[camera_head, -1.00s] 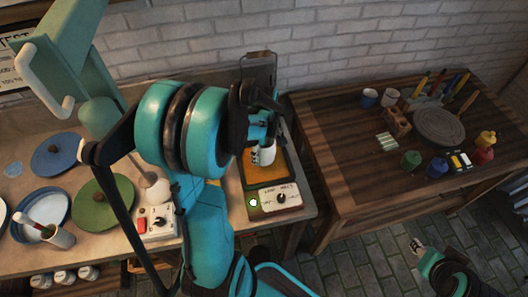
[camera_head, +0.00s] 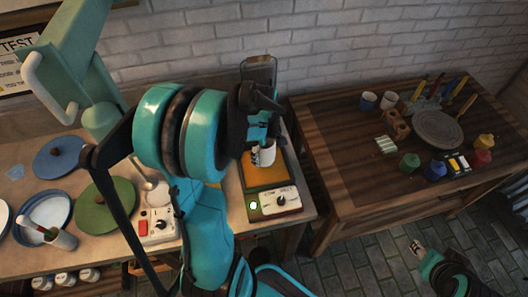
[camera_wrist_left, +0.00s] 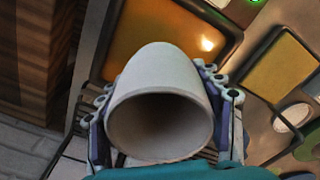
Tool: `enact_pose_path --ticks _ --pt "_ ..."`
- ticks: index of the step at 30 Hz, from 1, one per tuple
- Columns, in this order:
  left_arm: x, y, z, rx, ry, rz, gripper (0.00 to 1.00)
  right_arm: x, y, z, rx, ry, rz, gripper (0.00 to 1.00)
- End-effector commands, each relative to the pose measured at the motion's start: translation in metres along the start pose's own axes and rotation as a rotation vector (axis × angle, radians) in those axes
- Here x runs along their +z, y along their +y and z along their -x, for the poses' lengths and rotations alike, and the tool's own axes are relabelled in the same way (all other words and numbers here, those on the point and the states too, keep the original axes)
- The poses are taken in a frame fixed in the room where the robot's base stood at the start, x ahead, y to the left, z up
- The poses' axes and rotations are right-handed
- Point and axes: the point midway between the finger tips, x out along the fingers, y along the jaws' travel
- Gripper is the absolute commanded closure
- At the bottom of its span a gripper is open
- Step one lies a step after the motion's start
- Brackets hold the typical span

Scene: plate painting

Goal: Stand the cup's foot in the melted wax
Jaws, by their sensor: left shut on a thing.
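A white cup (camera_head: 267,155) is in my left gripper (camera_head: 262,143), over the near-middle of the wax pan. In the left wrist view the cup (camera_wrist_left: 160,85) shows its open mouth toward the camera, with the fingers of the left gripper (camera_wrist_left: 160,110) on both sides of it. The melted wax (camera_head: 262,177) is an orange sheet in a dark-rimmed pan; it also shows in the left wrist view (camera_wrist_left: 140,38). The cup's foot is hidden, so I cannot tell whether it touches the wax. My right gripper (camera_head: 418,249) is at the lower right, away from the tables; its fingers are too small to judge.
A control box (camera_head: 281,200) with a dial and a lit green light sits before the pan. A green plate (camera_head: 105,205) and a blue plate (camera_head: 60,158) lie left. The right table holds a grey turntable (camera_head: 437,130), paint pots and two cups (camera_head: 368,100).

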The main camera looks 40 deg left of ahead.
Motion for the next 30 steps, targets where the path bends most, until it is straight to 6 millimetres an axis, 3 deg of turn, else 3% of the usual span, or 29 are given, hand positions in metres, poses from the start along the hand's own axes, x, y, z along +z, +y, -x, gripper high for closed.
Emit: enact_pose_path --ticks 18,30 --pt "0.0 0.0 0.002 0.0 0.0 0.0 0.73 -0.001 0.0 0.001 0.0 0.0 0.0 0.6" --pt "0.0 0.0 0.039 0.0 0.0 0.0 0.73 -0.018 0.0 0.025 0.0 0.0 0.0 0.6"
